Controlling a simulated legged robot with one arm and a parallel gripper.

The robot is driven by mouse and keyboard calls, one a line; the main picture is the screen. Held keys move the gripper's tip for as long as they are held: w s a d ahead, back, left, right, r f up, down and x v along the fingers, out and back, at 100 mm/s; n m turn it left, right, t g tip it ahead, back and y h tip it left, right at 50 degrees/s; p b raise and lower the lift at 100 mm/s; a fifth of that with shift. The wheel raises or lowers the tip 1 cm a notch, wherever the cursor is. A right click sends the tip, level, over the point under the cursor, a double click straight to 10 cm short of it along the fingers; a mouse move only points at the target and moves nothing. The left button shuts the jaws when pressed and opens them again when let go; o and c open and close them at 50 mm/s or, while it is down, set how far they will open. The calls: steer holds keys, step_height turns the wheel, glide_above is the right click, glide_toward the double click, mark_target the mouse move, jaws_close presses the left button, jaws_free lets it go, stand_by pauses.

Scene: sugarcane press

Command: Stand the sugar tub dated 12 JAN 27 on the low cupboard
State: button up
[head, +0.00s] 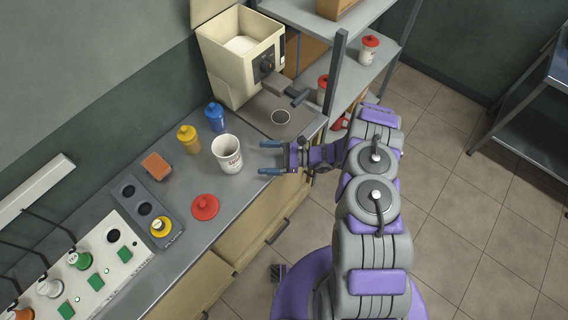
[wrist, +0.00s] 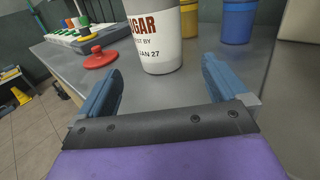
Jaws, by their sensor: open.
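A white sugar tub (head: 228,158) stands upright and uncovered on the grey counter. In the wrist view the tub (wrist: 157,40) shows "SUGAR" and a date ending "JAN 27"; I cannot read the day. A red lid (head: 205,207) lies on the counter near it, also in the wrist view (wrist: 100,57). My gripper (head: 264,158) is open and empty, just right of the tub, with its blue fingers pointing at it. In the wrist view the tub is ahead, between the line of the fingers. I cannot make out which piece is the low cupboard.
A blue pot (head: 214,116), a yellow pot (head: 189,139) and an orange sponge (head: 156,166) stand behind the tub. A cream machine (head: 240,60) stands at the counter's far end. Red-lidded tubs (head: 369,50) sit on the shelves. A dark table (head: 530,112) is at right; floor between is clear.

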steer(key=shift+a+r, duration=0.1)
steer(key=shift+a, duration=0.05)
steer(key=s+r+n+g+h, duration=0.35)
steer(key=s+r+n, duration=0.3)
steer(key=r, duration=0.55)
steer(key=s+r+n+g+h, duration=0.4)
steer(key=s+r, duration=0.3)
steer(key=r, duration=0.5)
steer(key=s+d+r+n+t+h, duration=0.2)
steer(key=s+d+r+n+h, duration=0.1)
steer(key=s+d, duration=0.6)
steer(key=s+d+r+n+t+h, duration=0.3)
steer(key=s+d+r+h, duration=0.3)
steer(key=s+d, duration=0.4)
steer(key=shift+s+r+n+h, duration=0.25)
steer(key=shift+s+n+h, duration=0.15)
steer(key=shift+n+h, duration=0.35)
steer(key=shift+c, duration=0.3)
